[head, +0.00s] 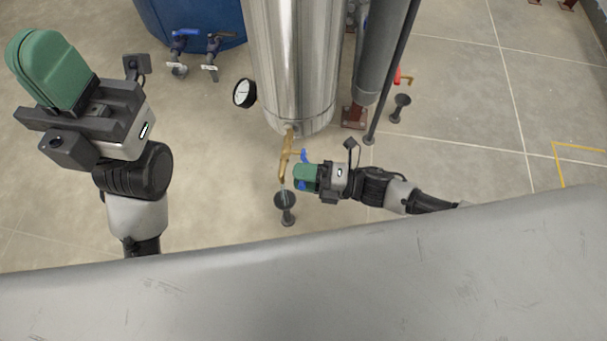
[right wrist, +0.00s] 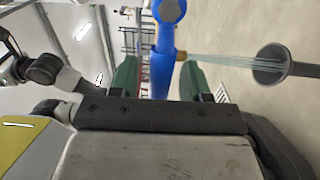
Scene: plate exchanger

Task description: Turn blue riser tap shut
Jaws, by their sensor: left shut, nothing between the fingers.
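The riser tap (head: 286,158) is brass with a blue lever (head: 304,156), low on the front of the steel column. In the right wrist view the blue lever (right wrist: 162,60) stands between the green fingers of my right gripper (right wrist: 158,80). Narrow gaps show on both sides, so the gripper is open around the lever. In the head view my right gripper (head: 300,178) is beside the tap, partly hiding the lever. A thin water stream (right wrist: 225,62) runs from the spout into a dark funnel (right wrist: 273,67). My left gripper (head: 48,68) is shut and empty, far left.
The steel column (head: 295,65) has a pressure gauge (head: 244,93) at its left. A red-handled tap (head: 398,76) is right of the pipes. Floor around is largely clear.

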